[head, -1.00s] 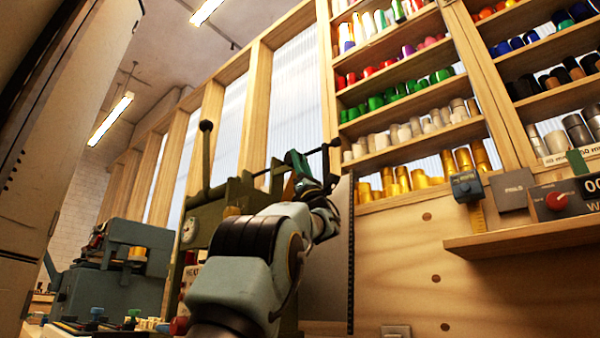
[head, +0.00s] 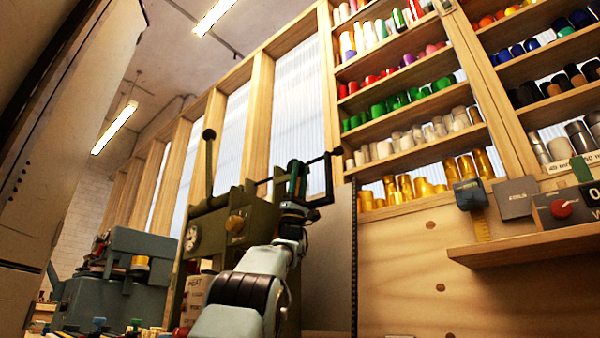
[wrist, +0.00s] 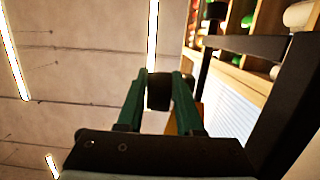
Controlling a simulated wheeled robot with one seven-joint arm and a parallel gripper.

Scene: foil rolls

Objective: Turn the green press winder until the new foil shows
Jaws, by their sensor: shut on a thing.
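The olive-green press (head: 238,205) stands left of centre in the head view, with a long ball-topped lever rising from it. Its winder appears as a dark rod and bent black crank frame (head: 328,185) at the upper right of the press. My gripper (head: 296,168), with green fingers, is beside this crank and points upward. In the wrist view, my gripper (wrist: 160,80) is shut on a black cylindrical grip (wrist: 159,93), which seems to be the winder's handle. The black crank bars show at right there. I cannot make out the foil in the press.
Shelves of coloured foil rolls (head: 410,95) fill the wall at right. A wooden ledge (head: 530,245) juts out below, with a red-knobbed box (head: 566,208). A blue-grey machine (head: 120,280) stands at left. A grey upright panel (head: 335,250) is close right of my arm.

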